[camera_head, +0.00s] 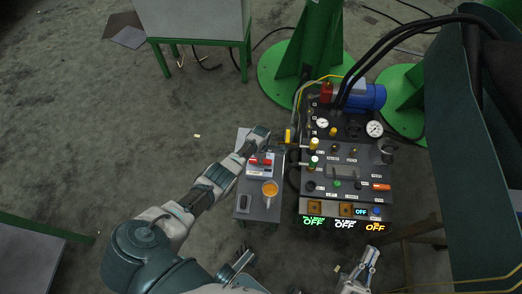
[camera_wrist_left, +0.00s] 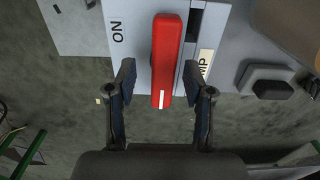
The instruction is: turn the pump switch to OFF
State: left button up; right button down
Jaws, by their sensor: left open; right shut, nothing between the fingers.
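No OFF word shows on the switch. My left gripper (camera_wrist_left: 160,80) is open, its fingers on either side of the lever's near part, with a gap at left. My right gripper (camera_head: 370,258) is shut and empty at the bottom.
A black control panel (camera_head: 345,172) with gauges, valves and lit displays stands just to the right. Open floor lies to the left.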

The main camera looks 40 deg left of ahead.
pick_arm(q)
notch_tip(320, 180, up, 11)
jog(key=shift+f, duration=0.2)
dwell(0.6)
jog(key=shift+f, duration=0.1)
